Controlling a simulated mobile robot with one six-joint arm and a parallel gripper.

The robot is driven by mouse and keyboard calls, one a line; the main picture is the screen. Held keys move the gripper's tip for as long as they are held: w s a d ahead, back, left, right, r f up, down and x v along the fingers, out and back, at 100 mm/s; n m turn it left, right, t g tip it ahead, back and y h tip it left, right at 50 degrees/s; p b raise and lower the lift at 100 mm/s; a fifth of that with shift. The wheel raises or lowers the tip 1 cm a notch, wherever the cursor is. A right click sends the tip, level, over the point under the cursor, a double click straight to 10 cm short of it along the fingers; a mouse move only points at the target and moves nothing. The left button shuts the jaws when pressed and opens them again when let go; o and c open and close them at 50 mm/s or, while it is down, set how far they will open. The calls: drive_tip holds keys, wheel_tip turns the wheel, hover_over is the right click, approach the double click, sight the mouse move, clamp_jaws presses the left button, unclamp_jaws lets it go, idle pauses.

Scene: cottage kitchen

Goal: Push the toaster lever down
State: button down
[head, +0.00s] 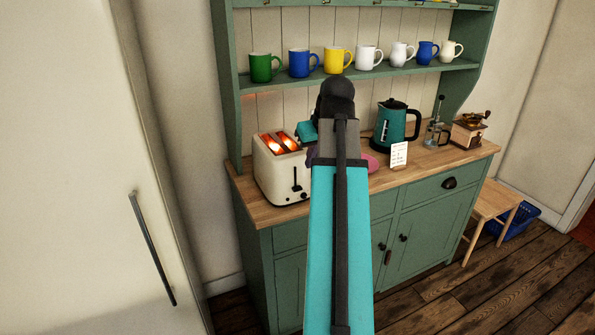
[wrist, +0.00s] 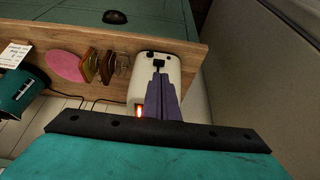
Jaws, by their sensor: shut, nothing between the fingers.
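The cream toaster (head: 270,177) stands on the left end of the wooden dresser top. Its two slots glow orange. The black lever (head: 295,187) shows on its front face, at the low end of its dark slot. In the wrist view the toaster (wrist: 172,64) lies beyond my gripper (wrist: 158,75). The purple fingers are together and empty, and their tips overlap the toaster body in the picture, close to a dark part at its front. I cannot tell whether they touch it. In the head view my arm hides most of the gripper, beside the toaster's right side.
To the right on the dresser top (head: 440,161) stand a teal kettle (head: 391,128), a small card (head: 399,154), a glass press (head: 437,132) and a coffee grinder (head: 470,129). Several mugs line the shelf above. A pink item (wrist: 63,66) and a rack (wrist: 107,66) stand near the toaster.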

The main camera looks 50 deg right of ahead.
drive_tip(key=shift+v, duration=1)
drive_tip(key=shift+s, duration=0.1)
